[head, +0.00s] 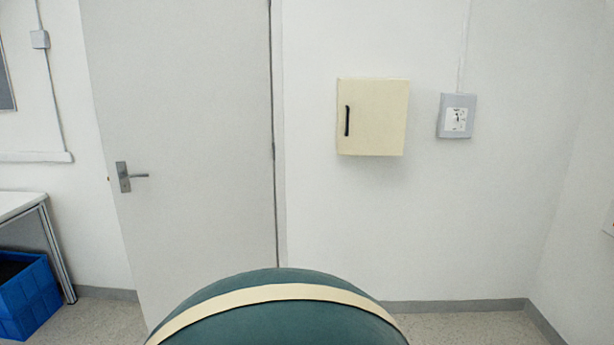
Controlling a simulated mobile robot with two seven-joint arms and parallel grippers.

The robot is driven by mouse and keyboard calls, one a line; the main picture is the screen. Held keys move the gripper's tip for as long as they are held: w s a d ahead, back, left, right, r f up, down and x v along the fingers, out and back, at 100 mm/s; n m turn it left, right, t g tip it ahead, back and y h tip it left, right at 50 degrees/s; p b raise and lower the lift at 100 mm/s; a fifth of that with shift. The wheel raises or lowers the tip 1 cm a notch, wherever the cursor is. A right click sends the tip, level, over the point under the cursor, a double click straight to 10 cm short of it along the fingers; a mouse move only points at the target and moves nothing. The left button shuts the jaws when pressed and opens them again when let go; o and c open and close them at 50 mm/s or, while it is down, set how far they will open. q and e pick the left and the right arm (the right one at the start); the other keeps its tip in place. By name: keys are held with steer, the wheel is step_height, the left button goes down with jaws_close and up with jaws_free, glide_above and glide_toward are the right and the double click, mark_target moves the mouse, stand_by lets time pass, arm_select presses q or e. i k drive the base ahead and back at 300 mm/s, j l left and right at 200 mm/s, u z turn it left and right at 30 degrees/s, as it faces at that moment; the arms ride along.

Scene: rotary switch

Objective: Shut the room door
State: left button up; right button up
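The room door (190,130) is a tall light grey panel left of the middle in the head view. It stands open, swung out from the wall, with its hinge side on the right beside the white frame (278,120). Its free edge is on the left, and a small latch shows there. A metal lever handle (127,177) sits near that edge. The door's top is out of view, and part of its bottom is hidden behind a teal rounded shape in the foreground. The doorway opening is not visible. Neither of my grippers is in view.
A cream wall cabinet (380,120) with a black handle and a grey rotary switch box (457,116) hang right of the door. A white table (22,204) and blue crate (28,297) stand at the left. Speckled floor (470,328) shows clear at the right.

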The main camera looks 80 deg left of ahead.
mark_target(182, 90)
steer(key=u, duration=3.35)
steer(key=i+l, duration=0.1)
steer(key=i, duration=0.9)
steer(key=i+l, duration=0.15)
steer(key=i, duration=0.9)
